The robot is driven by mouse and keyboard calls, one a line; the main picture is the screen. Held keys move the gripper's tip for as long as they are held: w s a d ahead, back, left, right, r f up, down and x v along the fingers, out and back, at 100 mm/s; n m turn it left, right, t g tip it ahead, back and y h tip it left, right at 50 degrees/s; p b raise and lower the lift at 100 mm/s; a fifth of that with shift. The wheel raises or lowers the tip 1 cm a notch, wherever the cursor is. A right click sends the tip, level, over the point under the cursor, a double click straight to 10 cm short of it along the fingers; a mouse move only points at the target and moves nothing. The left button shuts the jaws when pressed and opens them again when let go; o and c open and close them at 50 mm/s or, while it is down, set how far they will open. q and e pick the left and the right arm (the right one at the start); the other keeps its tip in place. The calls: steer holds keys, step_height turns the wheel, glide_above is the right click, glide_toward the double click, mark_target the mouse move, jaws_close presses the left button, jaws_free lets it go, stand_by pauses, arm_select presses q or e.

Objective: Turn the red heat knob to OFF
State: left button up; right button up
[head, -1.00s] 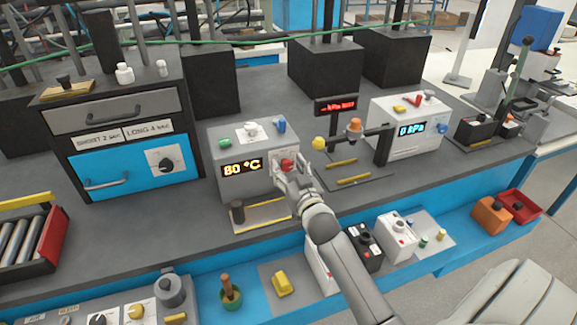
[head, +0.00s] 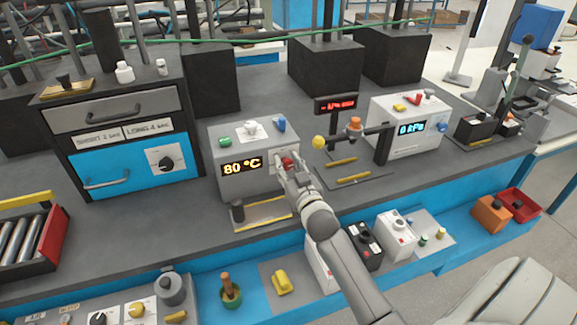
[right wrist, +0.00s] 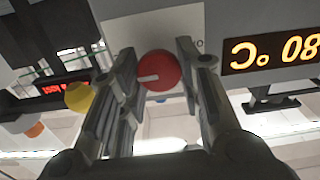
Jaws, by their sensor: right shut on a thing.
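The red heat knob (head: 288,162) is on the front of a grey box (head: 240,185) with an orange "80 °C" display (head: 242,167). In the right wrist view the red knob (right wrist: 157,71), with a white pointer line, sits between the fingers of my right gripper (right wrist: 158,80). The pointer points left in that upside-down view. My right gripper (head: 286,172) is shut on the knob, one finger on each side. The knob's lettering is mostly hidden by the fingers. My left gripper is not in view.
A yellow ball-shaped knob (head: 319,142) stands just right of the box. A white box with a blue "0 kPa" display (head: 411,129) is farther right. A black-and-blue drawer cabinet (head: 135,170) stands to the left.

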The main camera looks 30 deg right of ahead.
steer(key=n+p, duration=0.1)
steer(key=n, duration=0.3)
steer(key=shift+a, duration=0.1)
steer(key=n, duration=1)
steer(key=shift+a+f, duration=0.1)
steer(key=n, duration=0.5)
steer(key=shift+p, duration=0.3)
steer(key=n, duration=0.3)
steer(key=shift+f+n, duration=0.1)
steer(key=shift+n, duration=0.2)
steer(key=n+p, duration=0.1)
steer(key=n, duration=0.3)
steer(key=shift+n, duration=0.3)
steer(key=n+p, duration=0.1)
steer(key=n, duration=0.3)
steer(key=shift+f+p, duration=0.1)
steer(key=shift+p, duration=0.2)
steer(key=shift+f+n+p, duration=0.1)
steer(key=shift+n+p, duration=0.6)
steer(key=shift+n, duration=1.5)
